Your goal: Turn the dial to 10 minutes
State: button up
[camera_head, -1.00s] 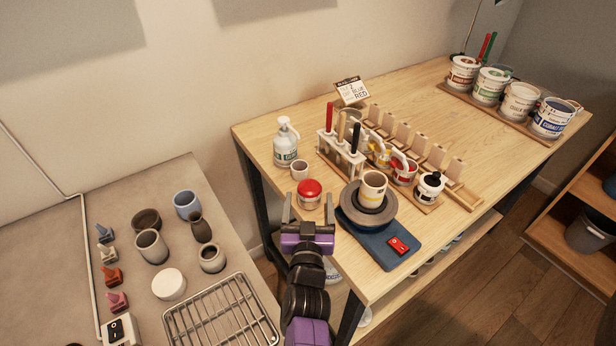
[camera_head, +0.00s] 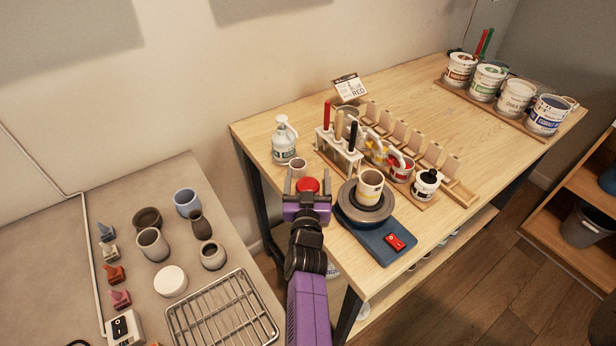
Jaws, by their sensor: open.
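A small round timer with a red dial top (camera_head: 307,185) stands near the left front edge of the wooden table. I take this red top to be the dial; its markings are too small to read. My gripper (camera_head: 308,176) is open, with one finger on the left and one on the right of the red top. I cannot tell whether the fingers touch it. The timer's pale lower body is hidden behind my gripper.
A small cup (camera_head: 298,168) and a white pump bottle (camera_head: 284,140) stand close behind the timer. A pottery wheel (camera_head: 345,205) bearing a cup (camera_head: 370,186) is close on the right. A tool rack (camera_head: 340,150) stands behind.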

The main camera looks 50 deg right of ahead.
jog(key=c, duration=1.4)
jog(key=shift+f+g, duration=0.1)
jog(key=shift+g, duration=0.2)
jog(key=shift+s+m+g+h+b, duration=0.1)
jog(key=shift+m+g+h+b, duration=0.35)
jog(key=shift+b, duration=0.25)
jog(key=shift+d, duration=0.1)
jog(key=o, duration=1.4)
jog(key=shift+b+v, duration=0.85)
jog(key=shift+v, duration=3.1)
